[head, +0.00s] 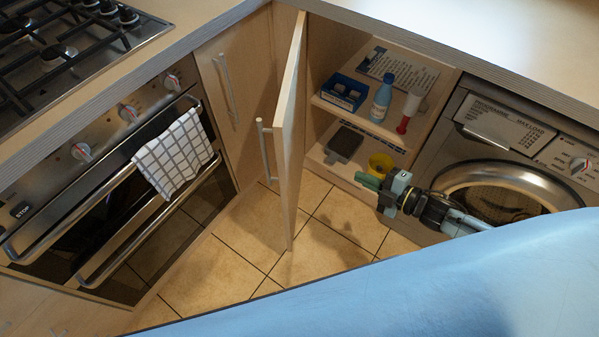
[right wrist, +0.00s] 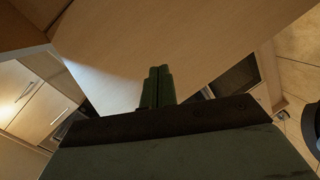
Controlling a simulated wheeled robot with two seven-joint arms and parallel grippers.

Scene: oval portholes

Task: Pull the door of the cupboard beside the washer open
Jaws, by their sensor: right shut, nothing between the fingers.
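The cupboard door (head: 291,135) beside the washer (head: 505,165) stands wide open, swung out to the left, with its bar handle (head: 264,150) on the left-hand face. The open cupboard (head: 340,55) shows two shelf levels with things on them. My right gripper (head: 368,180) is in front of the cupboard's lower right part, near the washer, its fingers pointing left. It is shut and empty, apart from the door and handle in the head view. In the right wrist view its closed fingers (right wrist: 158,87) point at a broad wooden panel (right wrist: 180,45). My left gripper is not in view.
A blue bottle (head: 383,98), a blue box (head: 344,92) and a red-and-white item (head: 409,112) stand on the upper shelf. A yellow cup (head: 380,165) and dark item (head: 345,143) sit below. An oven (head: 120,190) with a checked towel (head: 174,152) is left. Tiled floor (head: 330,235) is clear.

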